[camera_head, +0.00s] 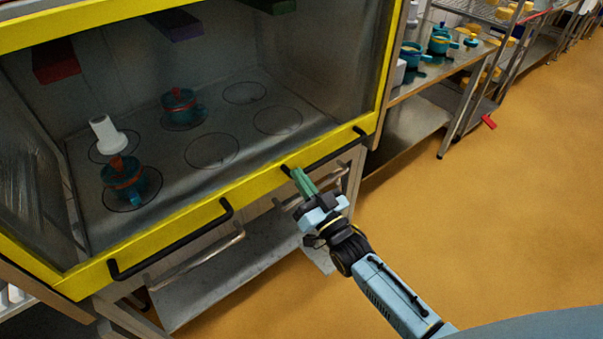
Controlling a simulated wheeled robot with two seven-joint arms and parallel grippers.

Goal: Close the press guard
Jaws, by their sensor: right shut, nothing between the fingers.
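The press guard (262,186) is a clear pane in a yellow frame. It stands across the front of the press, its lower yellow bar in front of the press bed (160,165). Two black handles are on that bar, a left one (170,243) and a right one (328,152). My right gripper (297,174) has green fingers, shut and empty. Its tips are at the left end of the right handle; I cannot tell whether they touch. My left gripper is out of view.
Behind the pane, two teal moulds (124,178) (181,104) stand on marked circles, a white cylinder (108,134) beside the nearer. Metal bar handles (200,257) stick out below the guard. A steel shelf (425,80) with teal pots is at right.

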